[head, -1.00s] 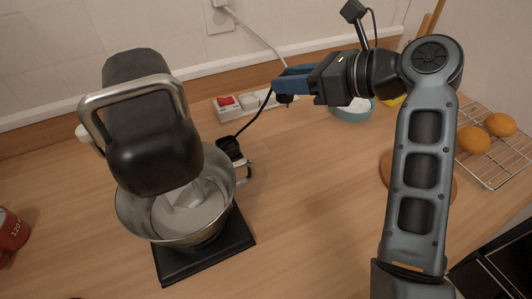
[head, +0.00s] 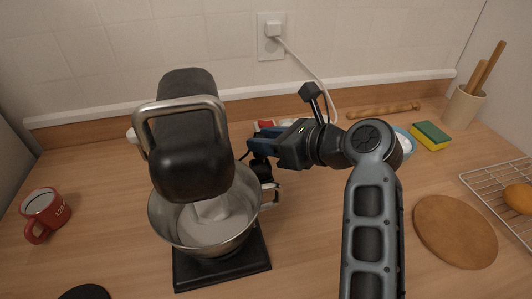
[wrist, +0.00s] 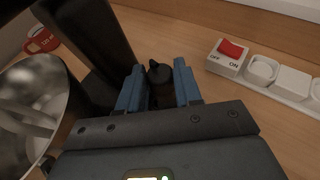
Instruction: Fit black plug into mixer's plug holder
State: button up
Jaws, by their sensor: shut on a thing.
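The stand mixer (head: 190,150) has a black head, a steel handle and a steel bowl (head: 205,225) on a black base (head: 222,265). My gripper (head: 256,140) is just right of the mixer head, behind the bowl. In the wrist view, its blue fingers (wrist: 159,92) are shut on the black plug (wrist: 160,74), whose top shows between them. A black part (head: 262,172) shows below the gripper beside the bowl; I cannot clearly separate plug from plug holder there. The wrist view does not show whether the plug touches the holder.
A white power strip (wrist: 285,80) with a red switch (wrist: 232,49) lies right of the gripper. A red mug (head: 46,212) stands left. A sponge (head: 432,136), a round board (head: 455,232) and a cooling rack (head: 500,195) are at right.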

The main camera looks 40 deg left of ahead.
jog(key=shift+a+f, duration=0.1)
jog(key=shift+f, duration=1.9)
jog(key=shift+f, duration=0.15)
jog(key=o, duration=1.1)
jog(key=shift+c, duration=0.2)
jog(key=v, duration=1.2)
